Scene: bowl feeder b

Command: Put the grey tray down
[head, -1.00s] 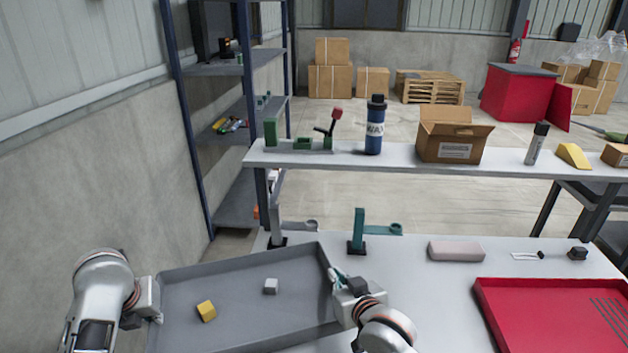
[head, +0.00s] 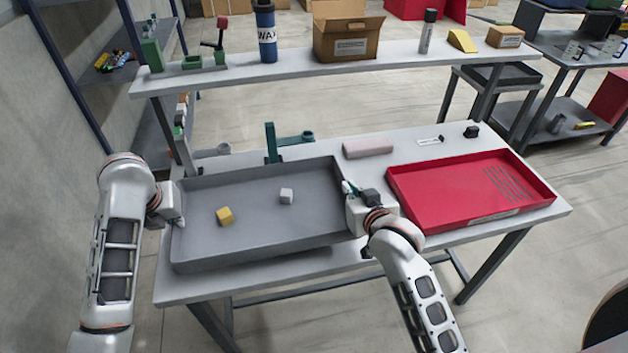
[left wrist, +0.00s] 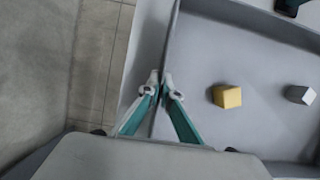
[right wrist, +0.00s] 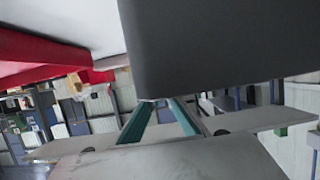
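A red tray (head: 425,218) lies on the table (head: 545,212) just right of my right gripper. A raised shelf (head: 350,70) with a box and bottles spans the back.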

